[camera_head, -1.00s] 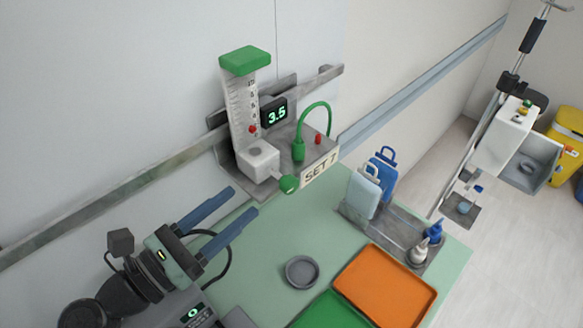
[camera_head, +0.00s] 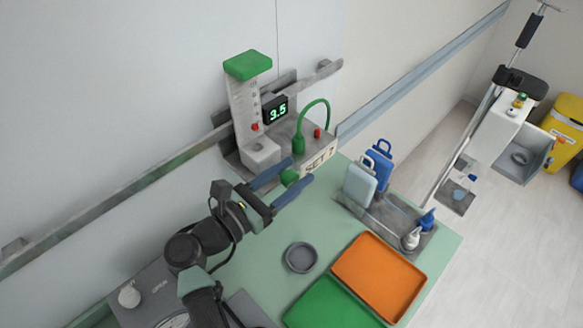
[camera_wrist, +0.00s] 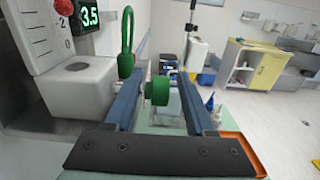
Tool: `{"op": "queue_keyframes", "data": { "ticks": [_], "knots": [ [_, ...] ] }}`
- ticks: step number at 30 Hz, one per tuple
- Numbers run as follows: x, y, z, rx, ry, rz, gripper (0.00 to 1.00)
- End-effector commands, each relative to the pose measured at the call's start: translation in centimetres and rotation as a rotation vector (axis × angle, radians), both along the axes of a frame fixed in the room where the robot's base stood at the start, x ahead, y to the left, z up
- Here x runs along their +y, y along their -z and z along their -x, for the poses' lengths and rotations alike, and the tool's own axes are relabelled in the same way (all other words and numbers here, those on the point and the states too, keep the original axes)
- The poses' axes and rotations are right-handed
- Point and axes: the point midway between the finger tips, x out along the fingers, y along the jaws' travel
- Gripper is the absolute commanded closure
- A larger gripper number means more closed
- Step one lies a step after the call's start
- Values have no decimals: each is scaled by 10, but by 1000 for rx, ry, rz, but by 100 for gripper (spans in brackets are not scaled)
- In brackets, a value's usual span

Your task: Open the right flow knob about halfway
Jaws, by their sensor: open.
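The flow meter (camera_head: 245,115) is a clear scaled tube with a green cap and a grey block (camera_head: 260,153), mounted on the wall rail. A red float shows low in the tube. Its green flow knob (camera_head: 289,177) sticks out from the block. In the wrist view the green knob (camera_wrist: 158,90) is between the two blue fingers, with a gap visible on the right. My gripper (camera_head: 299,171) is open around the knob; whether either finger touches it I cannot tell. The display (camera_head: 275,110) reads 3.5. A label (camera_head: 319,158) beside it reads SET, seemingly 7.
A panel marked OPEN with a white knob (camera_head: 129,296) lies at lower left.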

Motion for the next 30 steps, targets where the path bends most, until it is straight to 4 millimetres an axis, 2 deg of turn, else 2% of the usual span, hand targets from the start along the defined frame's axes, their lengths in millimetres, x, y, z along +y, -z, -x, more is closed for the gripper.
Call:
{"op": "queue_keyframes", "data": {
  "ticks": [9,18,30],
  "knots": [
    [-2,0,-2,0,-1,0,45],
    [-2,0,-2,0,2,0,99],
    [-4,8,-1,-30,5,30,100]
  ]
}}
